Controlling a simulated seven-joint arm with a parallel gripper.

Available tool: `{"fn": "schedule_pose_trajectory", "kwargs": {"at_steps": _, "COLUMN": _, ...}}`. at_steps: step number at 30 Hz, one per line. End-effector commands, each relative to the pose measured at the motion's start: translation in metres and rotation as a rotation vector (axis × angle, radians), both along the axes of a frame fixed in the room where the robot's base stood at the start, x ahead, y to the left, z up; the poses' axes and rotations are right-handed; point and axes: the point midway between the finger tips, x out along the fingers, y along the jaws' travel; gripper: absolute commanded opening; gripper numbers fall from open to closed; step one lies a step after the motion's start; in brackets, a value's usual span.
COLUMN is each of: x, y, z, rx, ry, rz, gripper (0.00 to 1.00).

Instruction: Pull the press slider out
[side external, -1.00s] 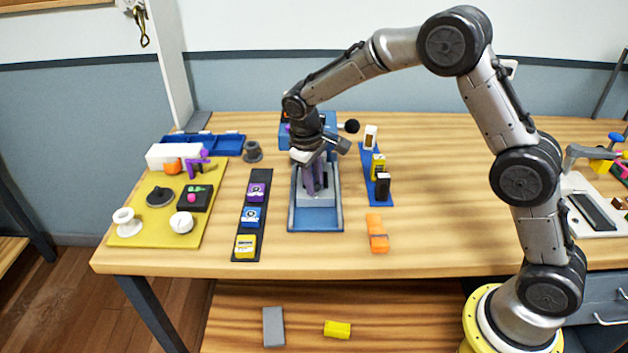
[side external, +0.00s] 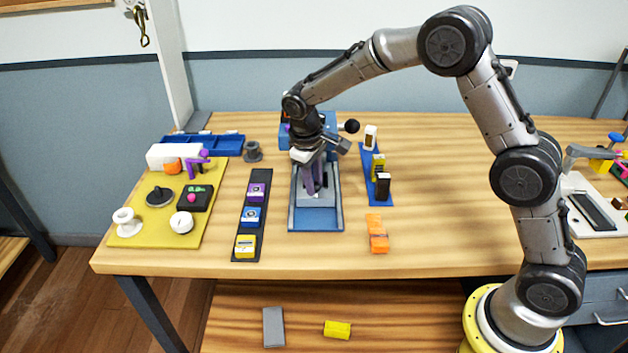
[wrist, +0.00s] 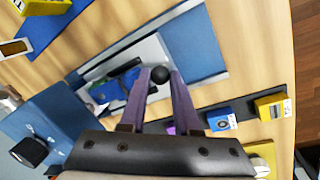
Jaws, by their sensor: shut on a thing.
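The press has a blue body (side external: 325,128) at the back and a long blue track (side external: 316,222) running toward the table's front edge. The grey press slider (side external: 318,200) lies flat in the track, with bare blue track in front of it. My gripper (side external: 314,190) reaches down over the slider with its purple fingers. In the wrist view, my gripper (wrist: 160,78) is shut on a round black knob (wrist: 159,75), the slider's handle. The slider's pale plate (wrist: 140,57) shows beside the fingers. The knob is hidden by the fingers in the side view.
A black strip (side external: 249,220) with several coloured blocks lies left of the track. A blue strip (side external: 375,172) with upright blocks and an orange piece (side external: 377,232) lie to the right. The press's black ball lever (side external: 351,126) sticks out right. Table in front of the track is clear.

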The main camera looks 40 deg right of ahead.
Motion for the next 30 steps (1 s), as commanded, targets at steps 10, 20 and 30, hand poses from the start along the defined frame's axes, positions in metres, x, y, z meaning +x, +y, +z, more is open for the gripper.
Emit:
{"fn": "schedule_pose_trajectory", "kwargs": {"at_steps": 10, "x": 0.001, "y": 0.0, "z": 0.001, "rx": 0.001, "ry": -0.004, "rz": 0.001, "gripper": 0.0}}
{"fn": "schedule_pose_trajectory", "kwargs": {"at_steps": 20, "x": -0.005, "y": 0.007, "z": 0.002, "rx": 0.001, "ry": -0.004, "rz": 0.004, "gripper": 0.0}}
{"fn": "schedule_pose_trajectory", "kwargs": {"at_steps": 30, "x": -0.063, "y": 0.066, "z": 0.003, "rx": 0.002, "ry": -0.007, "rz": 0.006, "gripper": 0.0}}
